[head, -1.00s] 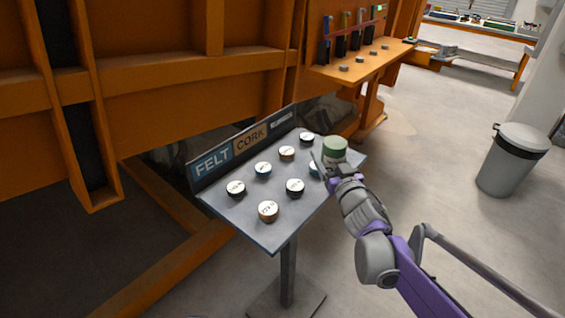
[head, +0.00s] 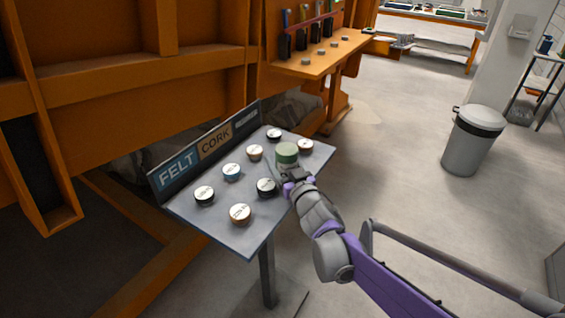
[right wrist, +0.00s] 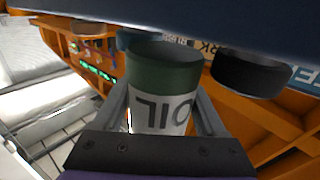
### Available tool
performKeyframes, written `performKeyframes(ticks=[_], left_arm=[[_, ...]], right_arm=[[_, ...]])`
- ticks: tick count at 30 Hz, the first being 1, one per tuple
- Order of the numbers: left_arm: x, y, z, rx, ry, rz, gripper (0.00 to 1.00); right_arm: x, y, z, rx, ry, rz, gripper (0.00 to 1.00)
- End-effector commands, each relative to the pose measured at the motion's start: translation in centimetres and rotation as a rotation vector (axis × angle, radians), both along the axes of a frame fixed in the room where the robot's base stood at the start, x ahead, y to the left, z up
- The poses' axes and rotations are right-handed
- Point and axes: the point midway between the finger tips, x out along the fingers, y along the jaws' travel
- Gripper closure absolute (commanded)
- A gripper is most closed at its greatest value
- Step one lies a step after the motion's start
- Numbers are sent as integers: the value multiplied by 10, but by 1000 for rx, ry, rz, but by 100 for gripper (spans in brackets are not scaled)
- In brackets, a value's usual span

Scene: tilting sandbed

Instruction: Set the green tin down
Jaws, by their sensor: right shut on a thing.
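The green tin (head: 287,154) has a white label and stands upright over the right part of a grey tilted stand top (head: 236,232). My right gripper (head: 291,174) is shut on it from the near right side. In the right wrist view the tin (right wrist: 163,75) appears upside down, with "OIL" on its label, between both fingers. Its green base is close to the stand top (right wrist: 200,20); I cannot tell whether they touch. My left gripper is not in view.
Several round pieces surround the tin: a brown one (head: 305,146) behind right, a black one (head: 266,187) in front left, a pale-topped one (head: 255,152) to the left. A sign board (head: 205,148) edges the back. A grey bin (head: 473,140) stands at right.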

Motion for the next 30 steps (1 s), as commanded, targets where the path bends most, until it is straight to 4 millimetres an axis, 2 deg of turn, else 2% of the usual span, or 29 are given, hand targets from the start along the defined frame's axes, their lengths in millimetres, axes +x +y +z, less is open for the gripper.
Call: performKeyframes(ticks=[23,24,27,30], left_arm=[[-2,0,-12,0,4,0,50],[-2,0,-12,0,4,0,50],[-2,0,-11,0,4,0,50],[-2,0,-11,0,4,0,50]], right_arm=[[0,0,-13,-1,-1,1,100],[0,0,-13,-1,0,0,19],[0,0,-13,-1,0,0,1],[0,0,-13,-1,0,0,0]])
